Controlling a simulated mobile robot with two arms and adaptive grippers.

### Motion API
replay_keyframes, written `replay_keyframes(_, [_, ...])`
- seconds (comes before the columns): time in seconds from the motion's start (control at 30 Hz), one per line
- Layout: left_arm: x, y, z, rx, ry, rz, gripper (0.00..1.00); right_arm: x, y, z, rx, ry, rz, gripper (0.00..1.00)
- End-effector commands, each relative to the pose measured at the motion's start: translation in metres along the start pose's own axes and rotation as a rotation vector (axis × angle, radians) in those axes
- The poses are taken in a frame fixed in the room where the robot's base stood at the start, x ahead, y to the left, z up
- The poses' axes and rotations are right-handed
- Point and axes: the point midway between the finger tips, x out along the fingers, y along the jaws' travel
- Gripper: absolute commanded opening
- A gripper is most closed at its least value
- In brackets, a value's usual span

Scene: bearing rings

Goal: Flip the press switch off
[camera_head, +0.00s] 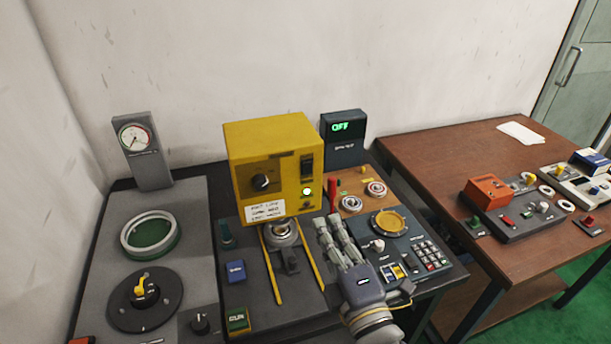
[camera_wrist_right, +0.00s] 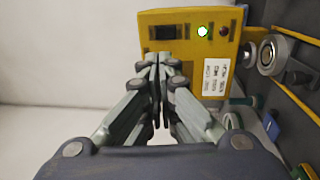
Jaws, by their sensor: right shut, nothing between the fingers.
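The yellow press box (camera_head: 247,152) stands at the back of the grey bench. In the right wrist view the switch (camera_wrist_right: 165,33) and lamp (camera_wrist_right: 203,31) show just beyond the fingertips. My right gripper (camera_head: 328,220) is shut and empty, in front of and below the press's right side. It also shows in the right wrist view (camera_wrist_right: 158,66); I cannot tell whether it touches anything. My left gripper is out of view.
A dark display box (camera_head: 343,151) reading OFF stands right of the press. A gauge (camera_head: 143,150) stands at left. A keypad (camera_head: 431,256) lies right of my gripper. A brown table (camera_head: 440,155) is farther right.

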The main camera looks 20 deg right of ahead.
Motion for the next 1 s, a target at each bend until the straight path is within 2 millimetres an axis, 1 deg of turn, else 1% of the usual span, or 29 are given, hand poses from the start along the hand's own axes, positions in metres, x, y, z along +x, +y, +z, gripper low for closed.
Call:
replay_keyframes(0.27, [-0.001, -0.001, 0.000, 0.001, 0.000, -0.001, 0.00, 0.001, 0.000, 0.000, 0.003, -0.001, -0.001, 0.00])
replay_keyframes(0.37, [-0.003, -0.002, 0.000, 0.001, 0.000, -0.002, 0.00, 0.005, 0.001, 0.000, 0.003, -0.001, -0.001, 0.00])
replay_keyframes(0.47, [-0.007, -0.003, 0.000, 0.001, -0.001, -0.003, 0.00, 0.015, 0.002, 0.000, 0.004, 0.000, -0.001, 0.00])
replay_keyframes(0.67, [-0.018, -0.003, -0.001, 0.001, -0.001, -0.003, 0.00, 0.047, 0.003, 0.000, 0.004, 0.000, 0.000, 0.00])
replay_keyframes(1.0, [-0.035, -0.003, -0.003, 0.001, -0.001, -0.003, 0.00, 0.108, 0.003, 0.000, 0.005, -0.001, -0.001, 0.00])
